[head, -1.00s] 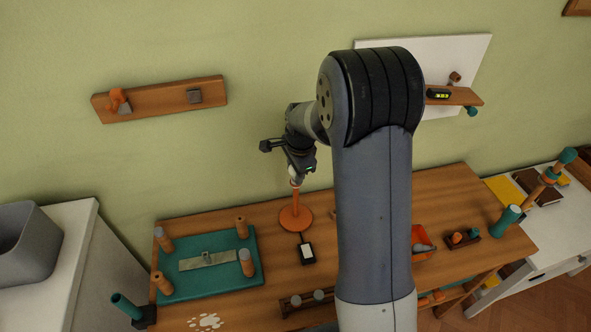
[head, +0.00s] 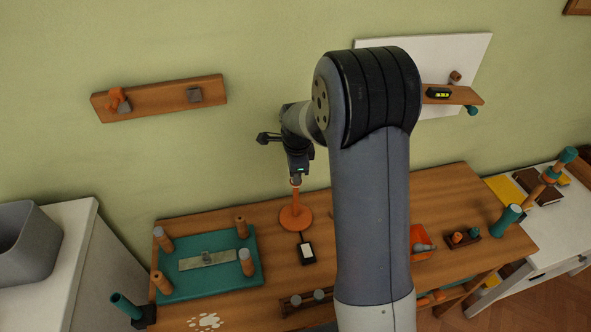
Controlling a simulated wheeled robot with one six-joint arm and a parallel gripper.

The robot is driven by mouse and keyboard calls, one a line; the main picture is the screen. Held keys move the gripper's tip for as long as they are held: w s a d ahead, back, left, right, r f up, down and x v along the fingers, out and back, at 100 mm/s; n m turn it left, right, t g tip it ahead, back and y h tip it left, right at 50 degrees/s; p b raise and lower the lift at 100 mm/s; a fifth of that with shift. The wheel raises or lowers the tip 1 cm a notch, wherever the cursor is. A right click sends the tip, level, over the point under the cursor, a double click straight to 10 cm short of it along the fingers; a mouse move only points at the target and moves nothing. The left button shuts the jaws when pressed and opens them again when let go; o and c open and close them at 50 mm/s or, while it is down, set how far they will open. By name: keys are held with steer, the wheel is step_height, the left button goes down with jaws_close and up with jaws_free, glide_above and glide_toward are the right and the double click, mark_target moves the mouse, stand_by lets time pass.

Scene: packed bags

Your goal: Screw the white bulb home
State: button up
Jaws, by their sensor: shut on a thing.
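An orange lamp stand (head: 296,217) with a round base and thin upright post stands on the wooden table, near its back edge. My gripper (head: 296,177) points down directly over the top of the post. It is shut on the white bulb at the head of the stand. The bulb is almost wholly hidden by the jaws, so how deep it sits in the socket cannot be told.
A black device with a white face (head: 306,250) lies in front of the lamp. A teal board (head: 215,284) with several pegs and a metal plate is at the left. A rack (head: 292,308) with grey-topped pieces is at the front. Wall shelves (head: 150,102) hang behind.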

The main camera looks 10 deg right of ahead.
steer(key=shift+m+h+b, duration=0.3)
steer(key=shift+m+b, duration=0.25)
steer(key=shift+m, duration=1.25)
steer(key=o, duration=0.7)
